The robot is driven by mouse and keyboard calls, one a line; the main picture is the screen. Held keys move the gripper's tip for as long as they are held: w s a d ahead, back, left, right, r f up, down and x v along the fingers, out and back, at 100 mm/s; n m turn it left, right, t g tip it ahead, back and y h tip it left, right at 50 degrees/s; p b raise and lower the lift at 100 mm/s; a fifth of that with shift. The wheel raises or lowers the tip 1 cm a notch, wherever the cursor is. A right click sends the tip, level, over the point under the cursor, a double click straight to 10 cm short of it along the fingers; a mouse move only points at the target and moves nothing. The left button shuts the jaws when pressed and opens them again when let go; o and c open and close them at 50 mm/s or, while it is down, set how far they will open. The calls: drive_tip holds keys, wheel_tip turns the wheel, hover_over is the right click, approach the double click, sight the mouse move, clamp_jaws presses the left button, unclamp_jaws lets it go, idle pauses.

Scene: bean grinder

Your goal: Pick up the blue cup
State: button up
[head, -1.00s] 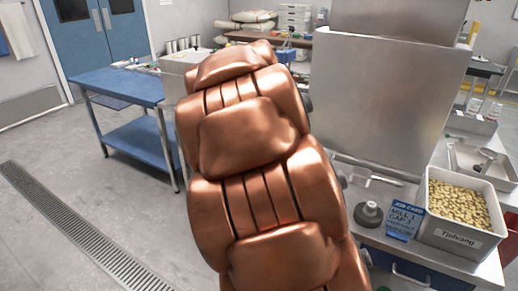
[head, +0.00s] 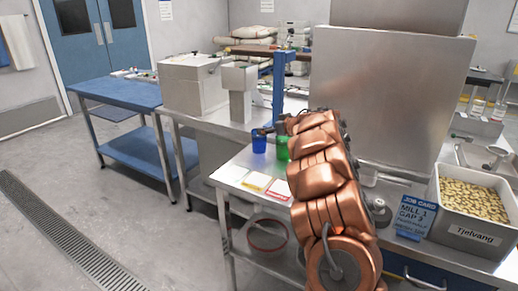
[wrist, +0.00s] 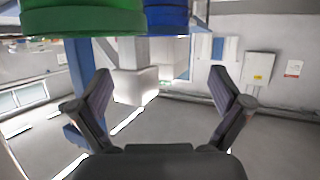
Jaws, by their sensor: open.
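The blue cup (head: 259,145) stands upright on the white-topped table in the head view, just left of the green cup (head: 281,149). My gripper (head: 268,130) is at cup-rim height beside them, partly hidden by my copper arm. In the wrist view my gripper (wrist: 159,82) is open, with nothing between its fingers. The blue cup (wrist: 167,16) is cut off at the top edge there, above the gap between the fingers. The green cup (wrist: 82,18) is cut off at the upper left.
Yellow and red cards (head: 268,186) lie in front of the cups. A blue post (head: 279,88) stands behind them. A large steel housing (head: 385,105) is to the right, with a bean bin (head: 470,240) and a blue job card (head: 414,217).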

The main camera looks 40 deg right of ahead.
sight(255, 132)
drive_tip(key=shift+s+a+f+p+x, duration=0.1)
drive_tip(key=shift+f+x, duration=0.15)
drive_tip(key=shift+x, duration=1.05)
drive_tip(key=shift+s+a+f+p+x, duration=0.1)
drive_tip(key=shift+f+x, duration=0.1)
drive_tip(key=shift+x, duration=1.1)
drive_tip(key=shift+s+a+f+p+x, duration=0.1)
drive_tip(key=shift+f+x, duration=0.15)
drive_tip(key=shift+x, duration=1.1)
drive_tip(key=c, duration=1.2)
drive_tip(key=shift+c, duration=0.2)
